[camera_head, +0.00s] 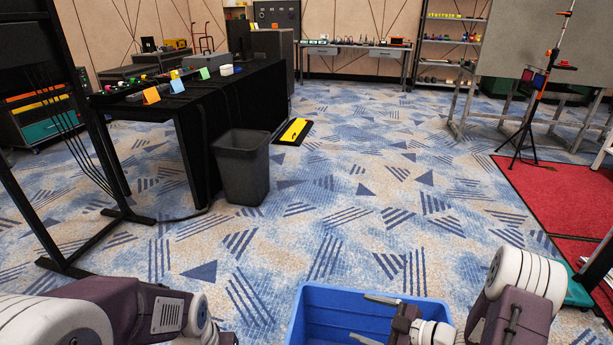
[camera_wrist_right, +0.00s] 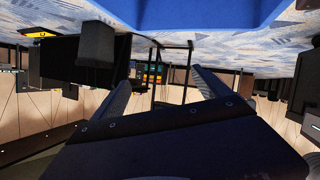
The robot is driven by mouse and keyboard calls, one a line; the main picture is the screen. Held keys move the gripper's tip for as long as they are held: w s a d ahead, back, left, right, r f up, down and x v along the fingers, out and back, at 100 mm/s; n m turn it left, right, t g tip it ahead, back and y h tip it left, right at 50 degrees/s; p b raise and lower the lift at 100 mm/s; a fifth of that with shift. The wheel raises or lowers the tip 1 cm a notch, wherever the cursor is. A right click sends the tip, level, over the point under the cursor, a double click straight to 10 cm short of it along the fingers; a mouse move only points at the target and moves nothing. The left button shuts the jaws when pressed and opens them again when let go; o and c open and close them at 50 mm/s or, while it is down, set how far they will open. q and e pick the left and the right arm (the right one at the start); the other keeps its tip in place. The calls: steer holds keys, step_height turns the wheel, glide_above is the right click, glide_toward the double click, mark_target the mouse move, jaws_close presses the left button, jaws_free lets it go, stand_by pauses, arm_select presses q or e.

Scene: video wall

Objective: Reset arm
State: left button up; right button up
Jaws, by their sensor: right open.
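My right gripper (camera_head: 374,320) is at the bottom of the head view, in front of the blue bin (camera_head: 318,296) or over it; how deep it sits is hard to tell. Its two grey fingers are spread apart with nothing between them. In the right wrist view, which looks upside down, the open fingers (camera_wrist_right: 163,88) point into the room and the blue bin (camera_wrist_right: 190,12) fills the top edge. My left arm's links show at the lower left of the head view, but its gripper does not.
A black-draped table (camera_head: 240,95) with coloured cards stands left, a dark waste bin (camera_head: 242,165) beside it. A black frame (camera_head: 85,130) is at far left. A red mat (camera_head: 560,195) and a tripod stand (camera_head: 530,115) are right. The patterned carpet (camera_head: 350,190) between is clear.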

steer(key=s+a+r+n+g, duration=0.75)
steer(key=a+n, duration=0.25)
steer(key=n, duration=0.4)
steer(key=s+n+g+h, duration=0.2)
steer(key=s+n+h, duration=0.5)
steer(key=n, duration=1)
steer(key=d+f+n+t+h, duration=0.15)
steer(key=d+n, duration=0.45)
steer(key=n, duration=0.6)
steer(key=d+f+n+t+h, duration=0.15)
steer(key=d+n, duration=0.35)
steer(key=n, duration=0.8)
step_height(320, 180, up, 38)
steer(key=n+p, duration=0.1)
steer(key=p, duration=3.6)
steer(key=shift+w+r+h, duration=0.15)
steer(key=shift+w+h, duration=0.1)
steer(key=shift+h, duration=0.05)
